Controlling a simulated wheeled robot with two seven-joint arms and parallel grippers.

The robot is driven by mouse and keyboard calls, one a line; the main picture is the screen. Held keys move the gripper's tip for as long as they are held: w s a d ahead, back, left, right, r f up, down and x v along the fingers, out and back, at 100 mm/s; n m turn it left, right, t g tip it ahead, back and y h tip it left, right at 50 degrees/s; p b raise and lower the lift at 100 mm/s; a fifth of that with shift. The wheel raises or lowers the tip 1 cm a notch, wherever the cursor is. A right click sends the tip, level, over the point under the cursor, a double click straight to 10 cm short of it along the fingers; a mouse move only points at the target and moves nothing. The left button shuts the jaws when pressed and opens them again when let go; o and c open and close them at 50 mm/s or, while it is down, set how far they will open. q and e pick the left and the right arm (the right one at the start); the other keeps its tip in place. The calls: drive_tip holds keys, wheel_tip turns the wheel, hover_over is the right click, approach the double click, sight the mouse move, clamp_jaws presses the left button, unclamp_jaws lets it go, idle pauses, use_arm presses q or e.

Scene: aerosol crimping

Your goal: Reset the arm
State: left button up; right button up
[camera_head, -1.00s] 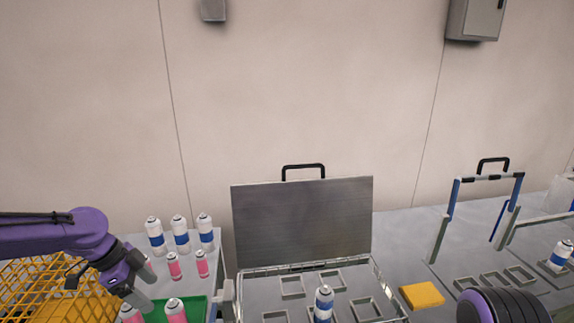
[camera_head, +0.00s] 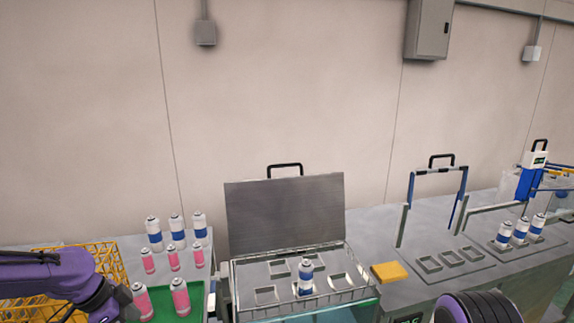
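My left arm comes in at the lower left. Its gripper (camera_head: 126,309) is low beside the pink cans (camera_head: 181,297), and whether its fingers are open or shut is unclear. Several pink cans stand on and behind a green tray (camera_head: 197,291). Three blue-and-white cans (camera_head: 176,231) stand in a row at the back left. One blue-and-white can (camera_head: 305,277) stands upright in the open metal case (camera_head: 285,215). Part of my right arm shows at the bottom right, but its gripper is out of the frame.
A yellow wire basket (camera_head: 103,262) stands behind my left arm. A yellow block (camera_head: 389,272) lies right of the case. A fixture with a blue-and-white frame (camera_head: 438,172) and empty square slots (camera_head: 452,258) follows. Three blue-and-white cans (camera_head: 520,230) stand farther right.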

use_arm(q)
drive_tip(key=s+d+f+n+y, duration=0.1)
drive_tip(key=s+d+f+n, duration=0.15)
drive_tip(key=f, duration=0.45)
drive_tip(key=s+d+f+n+y, duration=0.1)
drive_tip(key=s+f+n, duration=0.3)
drive_tip(key=f, duration=0.2)
drive_tip(key=s+d+f+n+y, duration=0.1)
drive_tip(key=s+d+f+n, duration=0.15)
drive_tip(key=f, duration=0.45)
drive_tip(key=s+a+f+n+y, duration=0.1)
drive_tip(key=s+f+n+y, duration=0.2)
drive_tip(key=s, duration=0.7)
drive_tip(key=s+f+n+y, duration=0.1)
drive_tip(key=s+f+n, duration=0.2)
drive_tip(key=s+n, duration=0.45)
wheel_tip(320, 180, down, 8)
drive_tip(key=s+m+t+b, duration=0.1)
drive_tip(key=b, duration=0.7)
drive_tip(key=shift+s+a+m, duration=0.25)
drive_tip(key=shift+m, duration=0.1)
use_arm(e)
wheel_tip(320, 180, down, 9)
drive_tip(key=shift+w+r, duration=0.15)
drive_tip(key=shift+w, duration=0.05)
use_arm(q)
drive_tip(key=shift+f, duration=0.1)
use_arm(e)
drive_tip(key=shift+d, duration=0.1)
